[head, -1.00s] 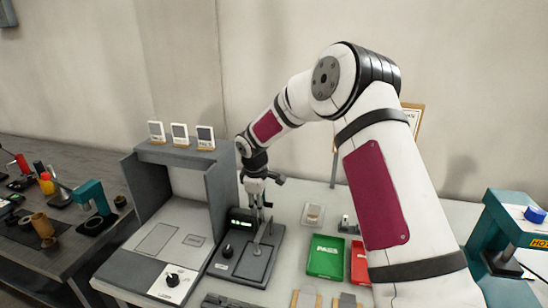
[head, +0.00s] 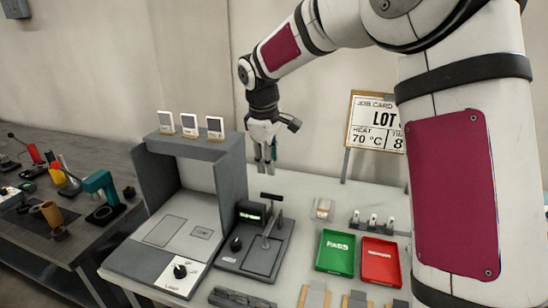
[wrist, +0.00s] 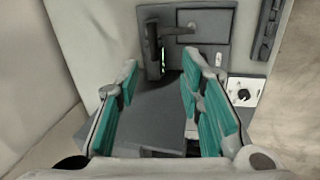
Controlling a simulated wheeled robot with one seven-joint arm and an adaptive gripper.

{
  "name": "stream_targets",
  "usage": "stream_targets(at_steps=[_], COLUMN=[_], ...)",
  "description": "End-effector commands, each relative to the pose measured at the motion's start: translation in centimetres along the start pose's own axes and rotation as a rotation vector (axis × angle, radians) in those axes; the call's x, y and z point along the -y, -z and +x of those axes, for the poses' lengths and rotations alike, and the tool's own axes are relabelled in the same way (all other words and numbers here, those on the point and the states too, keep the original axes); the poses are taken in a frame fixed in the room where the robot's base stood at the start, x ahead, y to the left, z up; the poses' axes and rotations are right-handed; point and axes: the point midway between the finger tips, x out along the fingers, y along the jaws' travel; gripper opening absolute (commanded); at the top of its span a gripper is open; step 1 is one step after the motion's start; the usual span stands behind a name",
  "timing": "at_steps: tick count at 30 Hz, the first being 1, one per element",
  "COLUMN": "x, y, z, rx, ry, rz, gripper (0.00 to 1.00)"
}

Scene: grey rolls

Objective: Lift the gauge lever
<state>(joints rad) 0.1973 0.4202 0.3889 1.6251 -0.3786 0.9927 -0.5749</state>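The gauge (head: 250,258) is a dark grey block with a small lit green display on its upper left part. Its lever (head: 274,220) slants up from the plate to a dark crossbar at the top. My gripper (head: 265,157) hangs above and behind the gauge, apart from the lever. In the wrist view my gripper (wrist: 160,64) is open, its two teal-padded fingers wide apart with nothing between them. The gauge also shows there beyond the fingertips (wrist: 196,32), with the lever (wrist: 153,48) ahead of the gap.
A grey booth (head: 141,192) with a knob and several small white cards on top stands left of the gauge. A green PASS tray (head: 335,253) and a red tray (head: 381,262) lie right. A job card board (head: 372,122) stands behind. Air around my gripper is free.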

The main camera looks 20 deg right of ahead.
Motion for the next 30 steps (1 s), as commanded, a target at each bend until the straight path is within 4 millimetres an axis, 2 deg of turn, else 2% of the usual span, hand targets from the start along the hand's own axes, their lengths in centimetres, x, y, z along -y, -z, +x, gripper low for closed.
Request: stream_targets(at_steps=[4, 9, 24, 26, 30], x=[1.0, 1.7, 1.9, 2.2, 3.6], y=[-1.1, -2.0, -2.3, -2.6, -4.4], z=[-1.7, -2.6, -3.0, -3.5, -5.6], rx=[0.002, 0.004, 0.004, 0.003, -0.003], ry=[-0.016, -0.025, -0.028, -0.033, -0.054], rz=[0.041, 0.073, 0.085, 0.095, 0.156], gripper=[0.35, 0.35, 0.35, 0.35, 0.35])
